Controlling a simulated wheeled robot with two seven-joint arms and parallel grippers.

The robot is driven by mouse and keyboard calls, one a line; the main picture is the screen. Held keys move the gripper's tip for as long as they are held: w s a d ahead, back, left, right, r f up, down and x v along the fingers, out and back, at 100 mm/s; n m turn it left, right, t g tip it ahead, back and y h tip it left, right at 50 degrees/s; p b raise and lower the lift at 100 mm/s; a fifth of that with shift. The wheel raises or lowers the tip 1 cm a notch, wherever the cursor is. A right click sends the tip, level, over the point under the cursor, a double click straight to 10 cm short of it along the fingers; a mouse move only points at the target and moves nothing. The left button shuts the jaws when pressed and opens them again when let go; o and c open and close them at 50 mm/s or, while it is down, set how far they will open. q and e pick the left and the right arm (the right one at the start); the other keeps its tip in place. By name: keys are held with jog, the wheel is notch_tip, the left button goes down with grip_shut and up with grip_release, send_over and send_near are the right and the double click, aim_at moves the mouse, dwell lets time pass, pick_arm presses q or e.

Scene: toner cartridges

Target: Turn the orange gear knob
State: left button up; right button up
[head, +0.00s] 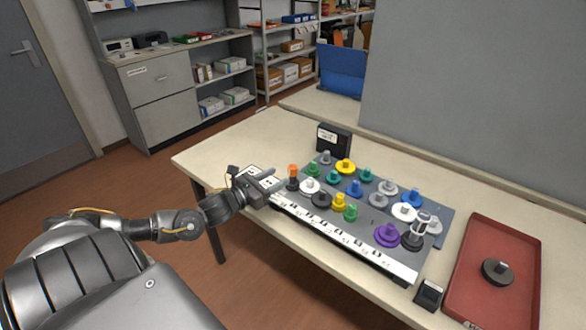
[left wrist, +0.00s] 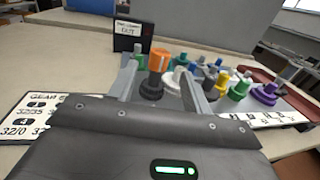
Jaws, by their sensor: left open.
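In the left wrist view the orange knob (left wrist: 158,59) shows beyond and between my two fingers, above a dark grey gear. My left gripper (head: 271,184) is open and empty, just left of the knob in the head view. Its fingers (left wrist: 160,76) spread either side of the line to the knob. I cannot tell whether a finger touches it. My right gripper is not in view.
Several coloured gear knobs crowd the panel right of the orange one. A black labelled box (head: 333,138) stands behind, and a white printed card (left wrist: 38,113) lies beside my left gripper. A red tray (head: 480,290) with a dark round part is at far right. The back-left tabletop is clear.

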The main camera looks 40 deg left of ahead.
aim_at(289, 171)
pick_arm(q)
jog(key=w, duration=0.4)
jog(key=w+d+p, duration=0.1)
jog(key=w, duration=0.1)
jog(key=shift+w, duration=0.15)
jog(key=shift+w+d, duration=0.15)
jog(key=shift+w, duration=0.35)
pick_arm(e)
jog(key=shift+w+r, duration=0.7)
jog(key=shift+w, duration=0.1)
pick_arm(q)
jog(key=shift+c, duration=0.2)
jog(key=c, duration=0.9)
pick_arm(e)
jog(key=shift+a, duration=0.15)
pick_arm(q)
jog(key=shift+n+y+p, duration=0.3)
jog(key=shift+n+y, duration=0.1)
jog(key=shift+y, duration=0.3)
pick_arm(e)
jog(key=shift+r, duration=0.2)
